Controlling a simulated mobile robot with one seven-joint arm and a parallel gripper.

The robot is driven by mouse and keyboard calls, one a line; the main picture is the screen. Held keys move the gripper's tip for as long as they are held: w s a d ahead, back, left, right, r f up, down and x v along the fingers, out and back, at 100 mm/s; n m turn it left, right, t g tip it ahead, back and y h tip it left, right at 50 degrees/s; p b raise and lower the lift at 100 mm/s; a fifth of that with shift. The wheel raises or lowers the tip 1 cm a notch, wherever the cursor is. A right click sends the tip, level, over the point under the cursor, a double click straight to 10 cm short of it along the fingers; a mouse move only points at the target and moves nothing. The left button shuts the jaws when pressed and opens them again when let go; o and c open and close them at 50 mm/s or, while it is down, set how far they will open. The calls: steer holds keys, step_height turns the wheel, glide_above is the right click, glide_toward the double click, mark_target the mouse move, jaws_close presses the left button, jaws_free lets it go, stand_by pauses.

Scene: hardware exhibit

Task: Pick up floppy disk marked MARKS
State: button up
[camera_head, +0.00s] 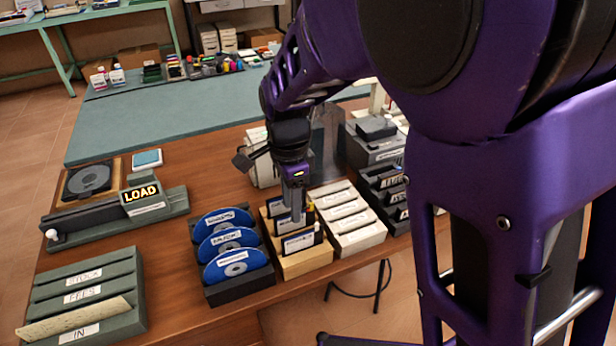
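Dark floppy disks with pale labels stand upright in a light wooden rack (306,263) on the table. The front disk (299,243) and the one behind it (285,224) show their labels, but the writing is too small to read, so I cannot tell which is marked MARKS. My gripper (298,214) points down over the rack, with its grey fingertips at the middle of the disk row. The fingers hide part of the disks. I cannot tell whether the fingers touch or hold a disk.
Blue discs (236,263) stand in a dark rack to the left. A white rack (357,240) stands close on the right, with dark racks (397,218) beyond. The LOAD device (115,211) and a green sorter (122,307) are at left. Bare table lies between.

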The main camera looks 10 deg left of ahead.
mark_target(289, 214)
steer(key=f, duration=0.3)
steer(key=shift+a+f+b, duration=0.25)
steer(key=shift+f+b, duration=0.05)
jaws_close()
